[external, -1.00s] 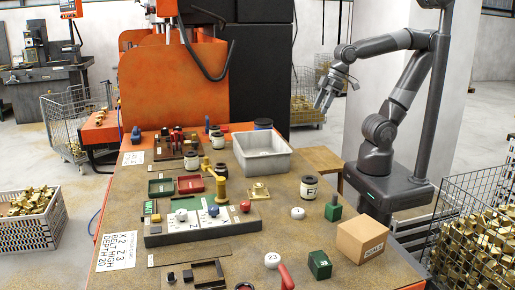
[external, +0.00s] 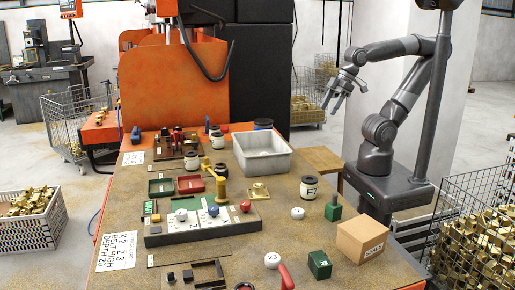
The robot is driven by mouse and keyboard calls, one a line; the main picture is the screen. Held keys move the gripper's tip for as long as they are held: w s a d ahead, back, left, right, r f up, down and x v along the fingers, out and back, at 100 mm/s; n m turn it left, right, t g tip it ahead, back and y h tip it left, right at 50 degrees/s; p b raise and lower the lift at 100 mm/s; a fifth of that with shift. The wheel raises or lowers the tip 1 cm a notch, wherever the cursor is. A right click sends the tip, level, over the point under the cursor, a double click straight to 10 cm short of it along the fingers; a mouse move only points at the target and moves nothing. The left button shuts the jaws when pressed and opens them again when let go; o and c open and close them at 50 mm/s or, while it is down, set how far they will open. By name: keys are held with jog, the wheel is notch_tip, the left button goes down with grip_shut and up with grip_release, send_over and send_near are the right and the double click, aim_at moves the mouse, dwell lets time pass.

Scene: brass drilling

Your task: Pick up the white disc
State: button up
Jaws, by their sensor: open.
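Two round white-topped pieces lie on the brown table, and I cannot tell for sure which is the white disc. One white disc (external: 272,260) near the front edge bears dark marks like a number. A smaller white round piece (external: 298,213) with a dark mark lies farther back, left of a green block with a knob (external: 333,208). My gripper (external: 332,106) is open and empty, high above the table's back right, pointing down and well apart from both pieces. Nothing hides either piece.
A cardboard box (external: 362,240) stands at the right edge. A red-handled tool (external: 285,277) and a green block (external: 319,265) lie near the marked disc. A grey bin (external: 262,153) stands at the back, and a raised grey-white fixture (external: 203,222) fills the middle left.

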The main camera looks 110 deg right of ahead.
jog(key=w+a+g, duration=0.2)
jog(key=w+a, duration=0.5)
jog(key=w, duration=0.4)
jog(key=g, duration=0.4)
send_over(298, 210)
notch_tip(298, 210, down, 12)
jog(key=r, duration=0.1)
jog(key=f, duration=0.5)
jog(key=shift+s+a+f, duration=0.2)
jog(key=shift+a+f, duration=0.1)
jog(key=shift+f, duration=0.1)
jog(key=shift+w+d+f, duration=0.1)
jog(key=shift+w+f, duration=0.05)
jog(key=shift+f, duration=1.3)
jog(key=shift+w+d+f, duration=0.1)
jog(key=shift+w+f, duration=0.05)
jog(key=shift+f, duration=1.3)
jog(key=shift+c, duration=0.4)
jog(key=c, duration=1)
